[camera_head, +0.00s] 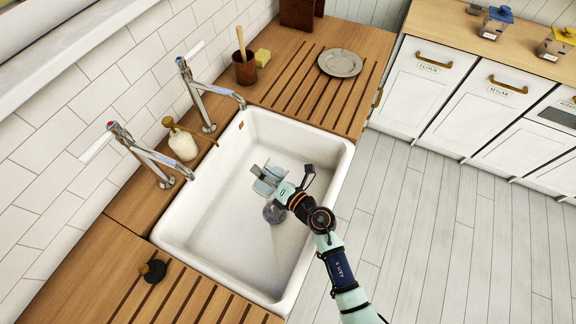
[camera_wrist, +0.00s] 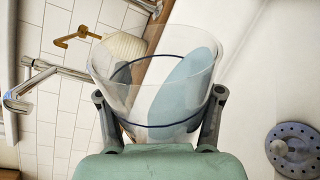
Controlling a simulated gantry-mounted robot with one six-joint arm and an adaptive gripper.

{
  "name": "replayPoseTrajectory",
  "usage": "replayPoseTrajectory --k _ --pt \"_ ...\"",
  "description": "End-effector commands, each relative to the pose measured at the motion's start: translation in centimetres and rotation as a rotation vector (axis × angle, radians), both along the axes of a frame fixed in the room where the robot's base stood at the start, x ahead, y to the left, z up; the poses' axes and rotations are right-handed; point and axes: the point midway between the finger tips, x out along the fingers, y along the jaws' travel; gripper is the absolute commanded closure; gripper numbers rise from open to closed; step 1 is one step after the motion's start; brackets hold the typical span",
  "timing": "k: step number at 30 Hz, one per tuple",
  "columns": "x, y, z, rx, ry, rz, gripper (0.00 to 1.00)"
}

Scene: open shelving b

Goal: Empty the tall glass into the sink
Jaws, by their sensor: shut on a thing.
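The clear tall glass (camera_wrist: 146,98) stands between the two fingers of my gripper (camera_wrist: 160,102) in the wrist view, with a dark blue band around it. A pale blue patch, which looks like liquid, lies slanted inside the glass. In the head view my gripper (camera_head: 273,184) is over the white sink (camera_head: 195,229), shut on the glass, which looks tilted. How much the glass holds is unclear. The round grey drain (camera_head: 273,213) is on the sink floor just below my gripper, and it also shows at the lower right of the wrist view (camera_wrist: 293,150).
Two chrome taps (camera_head: 148,153) (camera_head: 207,93) stand along the sink's wall side, with a cream soap dispenser (camera_head: 183,144) between them. A brown cup (camera_head: 245,70), a yellow sponge (camera_head: 262,57) and a grey plate (camera_head: 340,63) are on the far counter. A black stopper (camera_head: 153,270) lies on the near counter.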

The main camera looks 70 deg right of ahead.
Motion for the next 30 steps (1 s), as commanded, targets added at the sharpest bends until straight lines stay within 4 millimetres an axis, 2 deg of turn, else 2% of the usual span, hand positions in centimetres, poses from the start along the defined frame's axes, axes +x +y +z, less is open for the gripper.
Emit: replayPoseTrajectory --k 30 --pt "-0.01 -0.12 0.27 0.116 -0.039 -0.001 0.82"
